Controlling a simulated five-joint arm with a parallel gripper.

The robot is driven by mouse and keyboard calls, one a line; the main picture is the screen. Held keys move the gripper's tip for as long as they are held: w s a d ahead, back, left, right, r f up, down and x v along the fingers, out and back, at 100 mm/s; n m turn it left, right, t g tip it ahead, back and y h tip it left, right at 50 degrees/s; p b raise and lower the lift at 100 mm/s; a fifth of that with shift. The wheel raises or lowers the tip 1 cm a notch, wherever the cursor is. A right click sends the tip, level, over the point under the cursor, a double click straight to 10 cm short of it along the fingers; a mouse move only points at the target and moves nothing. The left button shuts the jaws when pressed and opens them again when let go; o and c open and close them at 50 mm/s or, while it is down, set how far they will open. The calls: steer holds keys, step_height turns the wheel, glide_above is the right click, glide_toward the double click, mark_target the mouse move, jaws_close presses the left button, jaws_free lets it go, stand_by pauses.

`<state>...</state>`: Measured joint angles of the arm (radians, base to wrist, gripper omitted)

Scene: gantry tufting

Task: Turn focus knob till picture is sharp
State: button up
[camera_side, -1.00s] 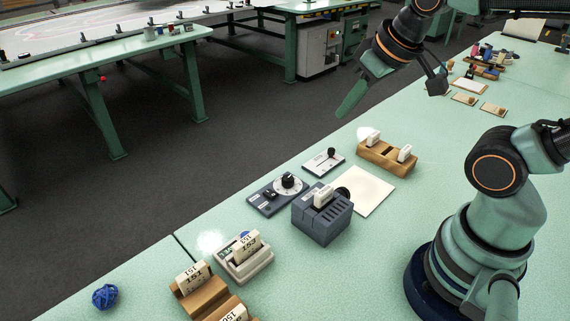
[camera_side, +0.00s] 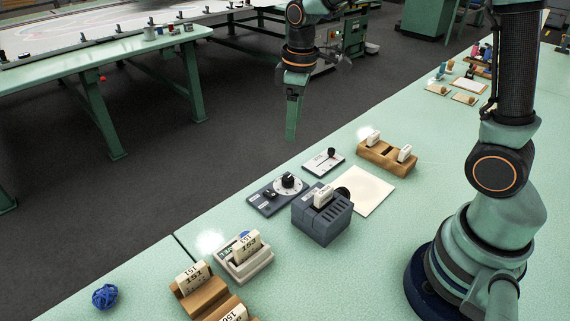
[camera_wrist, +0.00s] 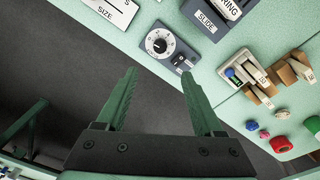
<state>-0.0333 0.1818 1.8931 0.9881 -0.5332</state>
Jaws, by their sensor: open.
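A black knob with a white dial ring (camera_side: 288,182) sits on a dark grey plate (camera_side: 262,203) near the table's far edge. My gripper (camera_side: 291,138) is open and empty, raised beyond the table edge. It also shows in the wrist view (camera_wrist: 160,76).
A light slider panel (camera_side: 323,163) lies behind the dial plate; its label reads SIZE in the wrist view. A wooden holder (camera_side: 386,157) is farther back. A white holder (camera_side: 243,262), wooden stands (camera_side: 204,300) and a blue yarn ball (camera_side: 105,296) are at the front.

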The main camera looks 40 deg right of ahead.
mark_target(287, 177)
steer(key=shift+n+g, duration=0.5)
steer(key=shift+n, duration=0.1)
steer(key=f, duration=0.5)
steer(key=w+f, duration=0.1)
steer(key=f, duration=0.9)
steer(key=shift+w+a+f, duration=0.2)
steer(key=shift+w+f, duration=0.05)
steer(key=shift+w, duration=0.1)
steer(key=shift+c, duration=0.3)
jaws_close()
steer(key=shift+m, duration=0.3)
steer(key=m, duration=0.3)
steer(key=shift+m, duration=0.3)
steer(key=shift+d+m, duration=0.1)
steer(key=shift+m, duration=1.8)
